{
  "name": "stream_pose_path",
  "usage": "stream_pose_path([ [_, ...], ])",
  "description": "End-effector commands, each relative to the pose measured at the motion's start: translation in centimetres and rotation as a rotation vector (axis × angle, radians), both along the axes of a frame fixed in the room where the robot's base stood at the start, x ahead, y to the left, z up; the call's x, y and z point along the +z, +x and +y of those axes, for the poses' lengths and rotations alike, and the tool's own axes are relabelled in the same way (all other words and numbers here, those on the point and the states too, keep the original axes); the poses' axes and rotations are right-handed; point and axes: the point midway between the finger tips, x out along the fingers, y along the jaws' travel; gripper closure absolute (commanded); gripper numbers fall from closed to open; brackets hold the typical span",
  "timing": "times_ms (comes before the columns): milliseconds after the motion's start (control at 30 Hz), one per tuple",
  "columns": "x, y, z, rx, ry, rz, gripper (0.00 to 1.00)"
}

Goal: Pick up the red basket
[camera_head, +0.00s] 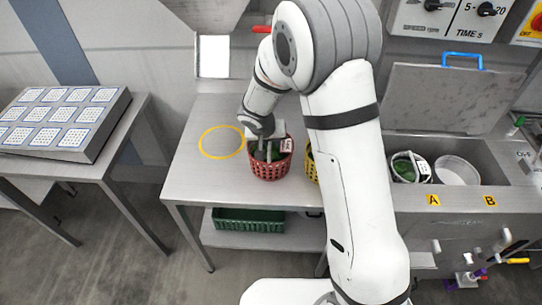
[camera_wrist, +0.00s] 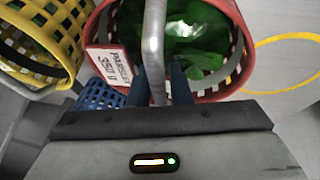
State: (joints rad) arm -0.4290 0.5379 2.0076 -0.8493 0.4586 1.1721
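The red basket (camera_head: 270,171) stands upright on the steel table, with green leaves inside and a white label on its rim. In the wrist view, the red basket (camera_wrist: 241,62) fills the upper middle; its label reads parsley, 350 g. Its grey metal handle (camera_wrist: 154,45) rises toward the camera. My gripper (camera_wrist: 160,85) is above the basket with its two dark fingers on either side of the handle. The fingers look slightly apart from it, so the gripper appears open around the handle. In the head view my gripper (camera_head: 265,138) partly hides the basket's top.
A yellow basket (camera_wrist: 70,68) stands close beside the red one, mostly hidden by my arm in the head view. A blue basket (camera_wrist: 97,94) is near them. A yellow ring (camera_head: 222,142) marks bare table at left. A sink (camera_head: 450,143) holds containers at right.

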Motion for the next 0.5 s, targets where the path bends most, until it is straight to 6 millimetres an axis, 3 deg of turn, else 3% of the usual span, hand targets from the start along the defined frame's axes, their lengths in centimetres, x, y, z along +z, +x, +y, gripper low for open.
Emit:
stream_pose_path([
  [200, 0.02, -0.02, 0.03, 0.001, 0.0, 0.0, 1.0],
  [500, 0.04, -0.03, 0.06, 0.001, 0.0, 0.0, 1.0],
])
